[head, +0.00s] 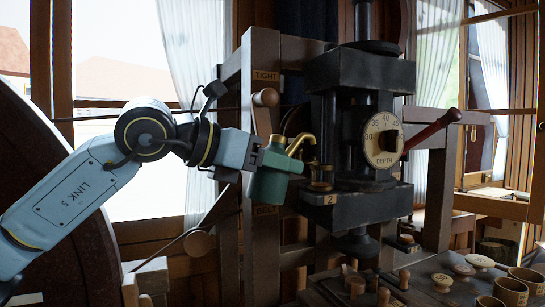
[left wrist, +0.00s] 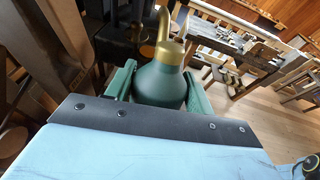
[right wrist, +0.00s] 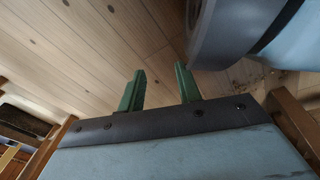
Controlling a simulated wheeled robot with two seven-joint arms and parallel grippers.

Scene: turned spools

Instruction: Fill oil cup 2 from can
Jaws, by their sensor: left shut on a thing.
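The green oil can (head: 271,186) with a brass top and curved spout (head: 301,144) is held in my left gripper (head: 262,163). It looks close to upright, and its spout points right. In the left wrist view the can's green body (left wrist: 162,85) sits between the two green fingers (left wrist: 160,88). Oil cup 2 (head: 321,178) is a small brass cup on the dark machine block, above the label 2. The spout tip shows above the cup, with a gap; exact alignment cannot be told. The liquid level is hidden. My right gripper (right wrist: 160,75) is open and empty, above a plank floor.
The dark machine (head: 360,72) has a round depth dial (head: 382,139) and a red-handled lever (head: 434,130). A wooden post with a peg handle (head: 265,97) stands behind the can. The bench at lower right holds wooden knobs (head: 442,283) and labelled cups (head: 511,292).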

